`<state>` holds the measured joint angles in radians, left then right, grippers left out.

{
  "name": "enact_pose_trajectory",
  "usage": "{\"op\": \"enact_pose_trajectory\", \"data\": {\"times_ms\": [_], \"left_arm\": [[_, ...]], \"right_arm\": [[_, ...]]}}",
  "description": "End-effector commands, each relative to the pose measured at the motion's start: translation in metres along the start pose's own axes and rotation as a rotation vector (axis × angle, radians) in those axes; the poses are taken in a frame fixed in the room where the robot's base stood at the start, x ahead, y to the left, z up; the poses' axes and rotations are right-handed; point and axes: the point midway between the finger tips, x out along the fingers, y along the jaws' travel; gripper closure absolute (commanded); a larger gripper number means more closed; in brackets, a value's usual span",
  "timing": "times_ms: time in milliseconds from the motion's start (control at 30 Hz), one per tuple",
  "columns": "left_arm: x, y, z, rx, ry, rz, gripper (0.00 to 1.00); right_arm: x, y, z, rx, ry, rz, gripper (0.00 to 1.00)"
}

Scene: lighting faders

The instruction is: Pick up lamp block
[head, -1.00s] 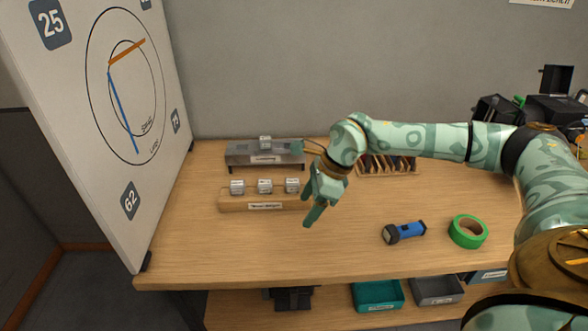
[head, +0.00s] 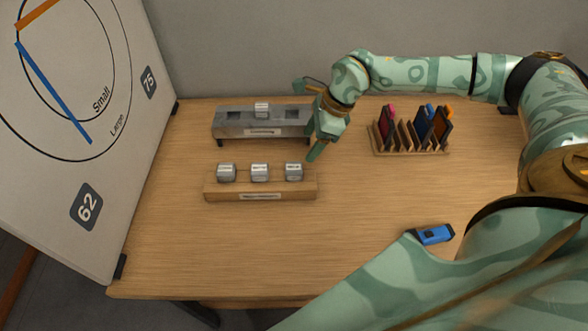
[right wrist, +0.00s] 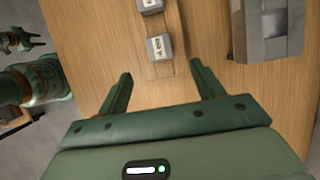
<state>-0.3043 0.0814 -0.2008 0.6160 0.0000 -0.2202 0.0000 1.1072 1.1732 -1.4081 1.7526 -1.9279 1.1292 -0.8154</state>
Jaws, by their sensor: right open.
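Several pale grey lamp blocks are in the head view. Three sit in a row on a low wooden rack (head: 212,190): left block (head: 227,173), middle block (head: 260,173) and right block (head: 293,172). Another block (head: 262,110) sits in the grey metal stand (head: 232,130) behind. My right gripper (head: 308,122) is open and empty, near the stand's right end and behind the right block. In the right wrist view, one block (right wrist: 160,47) lies ahead, between and beyond the open fingers (right wrist: 163,78).
A wooden holder (head: 410,151) with coloured cards stands right of the stand. A blue flashlight (head: 434,234) lies at the front right, partly behind my arm. A white board (head: 95,235) stands at the left. The table's middle is clear.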

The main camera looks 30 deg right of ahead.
Motion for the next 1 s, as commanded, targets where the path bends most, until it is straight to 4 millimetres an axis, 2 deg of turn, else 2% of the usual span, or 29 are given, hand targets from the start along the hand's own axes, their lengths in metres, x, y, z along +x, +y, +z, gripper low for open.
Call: {"op": "enact_pose_trajectory", "data": {"times_ms": [33,100,200,433,633,767,967,1000], "left_arm": [[0.003,0.000,0.002,0.000,-0.003,0.000,0.64],[0.004,-0.001,0.003,0.000,-0.005,-0.001,0.64],[0.006,-0.001,0.003,0.000,-0.005,-0.001,0.64],[0.008,-0.002,-0.004,-0.001,0.006,-0.003,0.64],[0.011,-0.001,-0.004,-0.002,0.006,-0.001,0.64],[0.013,0.001,-0.004,-0.003,0.006,0.001,0.64],[0.012,0.001,-0.004,-0.003,0.007,0.002,0.64],[0.012,0.001,-0.004,-0.003,0.006,0.002,0.64]], "right_arm": [[0.015,0.001,0.000,0.000,0.001,0.003,0.33],[0.031,0.001,-0.001,0.000,0.001,0.003,0.33],[0.049,0.000,0.000,0.001,0.001,0.001,0.33],[0.068,0.001,0.000,-0.001,0.000,0.001,0.33],[0.102,0.003,0.001,0.000,0.000,0.000,0.33],[0.113,0.003,0.001,0.001,0.000,0.000,0.33],[0.113,0.002,0.001,0.001,0.000,-0.001,0.33],[0.113,0.002,0.001,0.001,0.000,-0.001,0.38]]}}
